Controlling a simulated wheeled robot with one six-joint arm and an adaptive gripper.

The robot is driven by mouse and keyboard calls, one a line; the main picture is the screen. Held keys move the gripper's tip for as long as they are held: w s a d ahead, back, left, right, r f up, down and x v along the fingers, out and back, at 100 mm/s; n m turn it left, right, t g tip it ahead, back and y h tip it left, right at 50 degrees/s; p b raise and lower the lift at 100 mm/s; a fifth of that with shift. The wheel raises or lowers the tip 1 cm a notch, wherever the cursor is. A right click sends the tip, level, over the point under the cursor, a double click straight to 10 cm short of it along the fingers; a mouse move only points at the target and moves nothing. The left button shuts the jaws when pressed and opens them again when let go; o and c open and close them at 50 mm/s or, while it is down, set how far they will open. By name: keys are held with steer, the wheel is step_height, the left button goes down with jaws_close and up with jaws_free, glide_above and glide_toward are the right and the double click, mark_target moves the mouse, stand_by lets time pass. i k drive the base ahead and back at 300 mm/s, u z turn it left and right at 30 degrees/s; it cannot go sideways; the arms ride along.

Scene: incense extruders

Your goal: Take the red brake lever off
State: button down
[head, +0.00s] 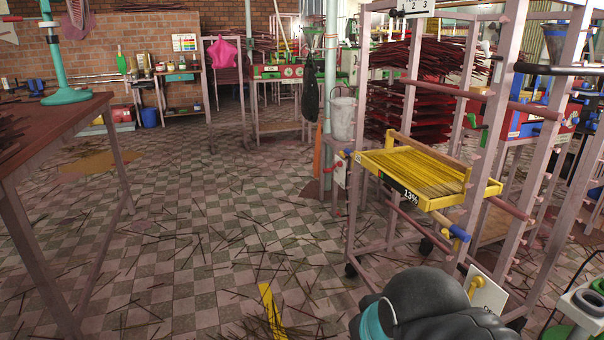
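A pink-framed rack on casters stands at the right, and its frame post (356,110) rises beside a yellow tray (430,198). The tray holds thin yellow sticks and a tag reading 13%. Black casters (351,270) show at the rack's foot. A small red part (338,212) shows low at the rack's left side, by a white box (340,172). It is too small to tell whether it is the red brake lever. My dark, rounded arm part fills the bottom right and hides some of the rack's lower area. My gripper is not in view.
A red-topped table (60,125) with a teal stand (62,85) is at the left. Scattered sticks and a yellow strip (270,310) lie on the checkered floor (200,230). The middle floor is otherwise open.

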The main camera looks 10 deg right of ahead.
mark_target(338, 164)
steer(key=z, duration=0.25)
steer(key=i, duration=0.95)
steer(key=z, duration=0.6)
